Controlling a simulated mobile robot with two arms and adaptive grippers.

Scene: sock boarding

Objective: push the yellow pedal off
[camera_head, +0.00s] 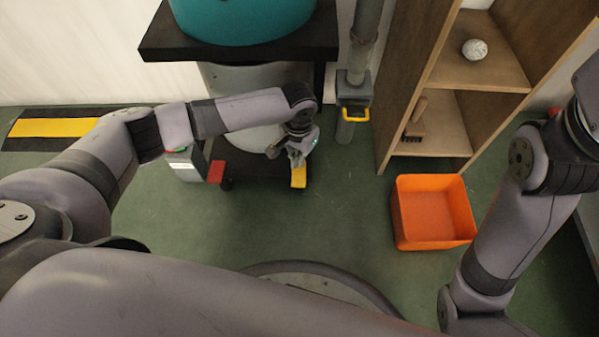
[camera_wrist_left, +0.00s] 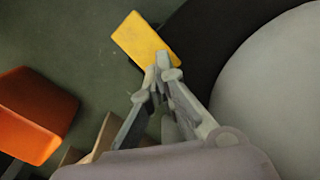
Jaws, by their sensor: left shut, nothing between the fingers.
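The yellow pedal (camera_head: 299,177) sticks out low at the front of the machine's dark base (camera_head: 255,168). In the left wrist view the yellow pedal (camera_wrist_left: 147,40) lies just beyond my fingertips. My left gripper (camera_head: 297,160) is shut and empty, pointing down over the back part of the pedal. In the left wrist view its fingertips (camera_wrist_left: 162,72) overlap the pedal's near edge; I cannot tell whether they touch it. My right gripper is not in view; only my right arm shows.
A red pedal (camera_head: 216,172) sits to the left on the same base. An orange bin (camera_head: 432,212) stands on the floor at right, beside a wooden shelf (camera_head: 384,120). A grey post with a yellow handle (camera_head: 355,114) stands behind. Green floor in front is clear.

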